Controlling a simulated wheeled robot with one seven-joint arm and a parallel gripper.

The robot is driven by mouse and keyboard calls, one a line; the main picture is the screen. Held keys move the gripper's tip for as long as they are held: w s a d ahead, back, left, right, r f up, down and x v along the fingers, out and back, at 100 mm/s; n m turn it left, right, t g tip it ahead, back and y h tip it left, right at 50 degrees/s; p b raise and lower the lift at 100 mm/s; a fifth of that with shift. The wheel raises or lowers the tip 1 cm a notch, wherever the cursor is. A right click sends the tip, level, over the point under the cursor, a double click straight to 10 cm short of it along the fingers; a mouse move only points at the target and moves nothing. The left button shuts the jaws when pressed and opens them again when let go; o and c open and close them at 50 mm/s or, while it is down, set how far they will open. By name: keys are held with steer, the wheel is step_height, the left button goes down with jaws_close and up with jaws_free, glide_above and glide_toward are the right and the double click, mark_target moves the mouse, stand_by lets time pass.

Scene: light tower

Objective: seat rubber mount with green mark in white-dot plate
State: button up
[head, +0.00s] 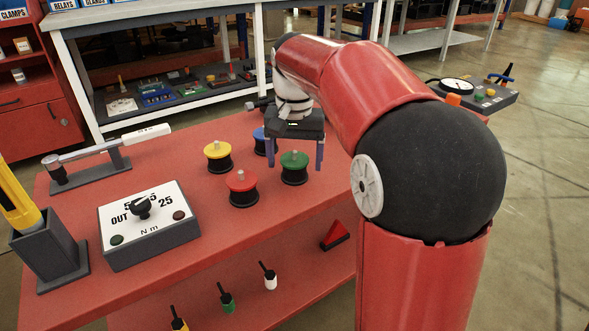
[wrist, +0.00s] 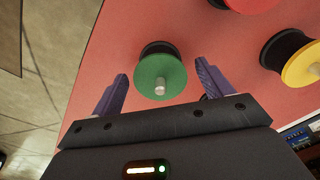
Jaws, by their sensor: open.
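The rubber mount with green mark (head: 294,160) is a black rubber body with a green disc on top and a metal stud. It stands upright on the red bench top. In the wrist view the green-marked mount (wrist: 160,75) sits between the fingertips, with a gap on both sides. My gripper (head: 296,166) is open above and around it, pointing down, holding nothing. It also shows in the wrist view (wrist: 162,70). I cannot make out a white-dot plate in either view.
Red (head: 241,182), yellow (head: 217,151) and blue (head: 259,134) mounts stand close by. A torque tester box (head: 150,250), a torque wrench on a stand (head: 130,137) and a dark holder (head: 50,262) take up the left. Bare bench lies in front of the mounts.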

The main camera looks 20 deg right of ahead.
steer(key=shift+c, duration=0.5)
steer(key=c, duration=0.9)
steer(key=shift+c, duration=1.1)
steer(key=shift+r, duration=0.15)
